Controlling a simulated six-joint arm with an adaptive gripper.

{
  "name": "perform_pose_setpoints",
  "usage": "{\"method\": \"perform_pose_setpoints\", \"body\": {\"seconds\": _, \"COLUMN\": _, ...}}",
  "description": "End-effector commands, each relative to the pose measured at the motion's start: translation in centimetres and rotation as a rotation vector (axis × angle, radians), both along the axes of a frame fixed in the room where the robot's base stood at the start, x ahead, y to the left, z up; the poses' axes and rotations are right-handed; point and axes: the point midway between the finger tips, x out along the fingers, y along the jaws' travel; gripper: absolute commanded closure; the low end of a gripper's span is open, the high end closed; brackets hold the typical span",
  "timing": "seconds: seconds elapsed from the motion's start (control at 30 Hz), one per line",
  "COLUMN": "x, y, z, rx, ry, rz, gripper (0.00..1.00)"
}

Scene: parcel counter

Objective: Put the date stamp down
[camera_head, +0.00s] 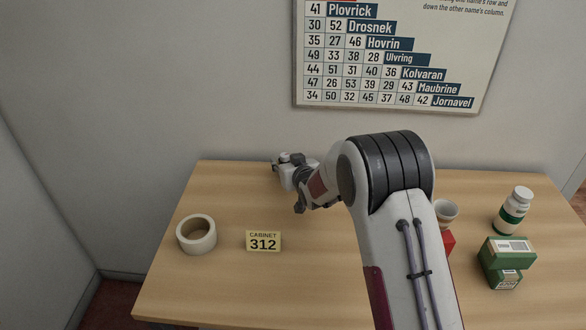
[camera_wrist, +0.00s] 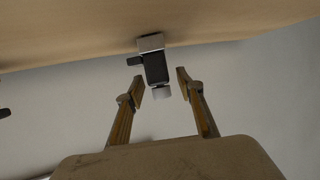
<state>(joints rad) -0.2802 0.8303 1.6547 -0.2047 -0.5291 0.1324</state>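In the wrist view the date stamp (camera_wrist: 155,68) has a dark body, a pale grey base and a round grey knob. Its base appears to rest on the wooden table (camera_wrist: 70,40), which shows along the top of this tilted view, and its knob points away from the table. My gripper (camera_wrist: 160,86) is open, with a finger on each side of the knob end. Gaps show between the stamp and both fingers, so they seem not to touch it. In the head view my arm's end is over the table's back edge; I cannot make out the stamp there.
A tape roll (camera_head: 197,234) and a yellow cabinet 312 sign (camera_head: 263,241) are on the left. On the right are a white cup (camera_head: 446,213), a partly hidden red item (camera_head: 449,243), a pill bottle (camera_head: 513,210) and green boxes (camera_head: 503,261). The front left is clear.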

Motion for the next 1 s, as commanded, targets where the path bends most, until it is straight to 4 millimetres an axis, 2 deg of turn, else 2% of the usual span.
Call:
{"method": "perform_pose_setpoints", "body": {"seconds": 0.37, "x": -2.3, "y": -1.0, "z": 1.0, "rx": 0.0, "ry": 0.001, "rz": 0.0, "gripper": 0.63}}
{"method": "perform_pose_setpoints", "body": {"seconds": 1.0, "x": -8.2, "y": -3.4, "z": 3.6, "rx": 0.0, "ry": 0.001, "rz": 0.0, "gripper": 0.63}}
